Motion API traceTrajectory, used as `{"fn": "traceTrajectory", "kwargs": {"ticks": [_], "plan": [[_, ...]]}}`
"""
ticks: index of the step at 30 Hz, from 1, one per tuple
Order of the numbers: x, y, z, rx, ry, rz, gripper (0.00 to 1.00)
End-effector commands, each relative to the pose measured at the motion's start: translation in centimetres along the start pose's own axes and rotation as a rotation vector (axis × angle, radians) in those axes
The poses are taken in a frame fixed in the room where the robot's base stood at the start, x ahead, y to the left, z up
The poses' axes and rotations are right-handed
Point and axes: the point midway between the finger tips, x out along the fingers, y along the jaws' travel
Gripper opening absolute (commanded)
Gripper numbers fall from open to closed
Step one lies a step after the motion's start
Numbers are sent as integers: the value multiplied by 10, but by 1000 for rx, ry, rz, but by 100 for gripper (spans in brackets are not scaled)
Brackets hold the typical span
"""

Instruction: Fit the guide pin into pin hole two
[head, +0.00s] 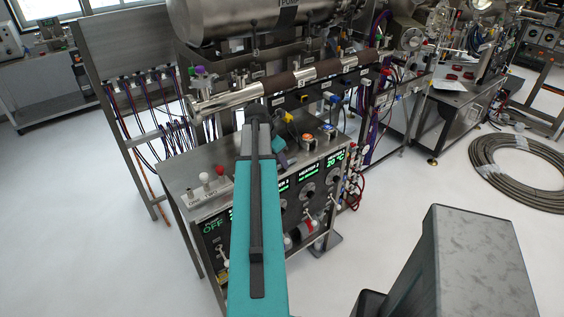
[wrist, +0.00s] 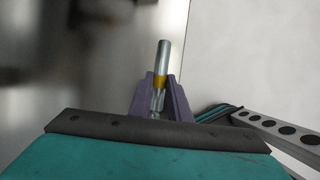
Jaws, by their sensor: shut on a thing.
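The guide pin, a silver metal rod with a yellow band (wrist: 162,62), shows in the wrist view. My gripper (wrist: 160,90) has purple fingers shut around the pin's lower part, below the band. The pin's free end points up in the picture, away from the fingers, with a slight tilt. In the head view my teal arm reaches over the metal bench (head: 185,165), and the fingers and pin are hidden there.
The bench front carries lit displays (head: 335,160) and knobs. A long steel tube (head: 230,98) and cables lie behind my arm. A coiled hose (head: 518,170) lies on the floor at right.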

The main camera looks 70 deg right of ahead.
Motion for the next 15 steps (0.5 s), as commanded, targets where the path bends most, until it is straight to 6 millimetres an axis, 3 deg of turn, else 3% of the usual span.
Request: {"fn": "traceTrajectory", "kwargs": {"ticks": [15], "plan": [[-27, 1, 12, 0, -2, 2, 0]]}}
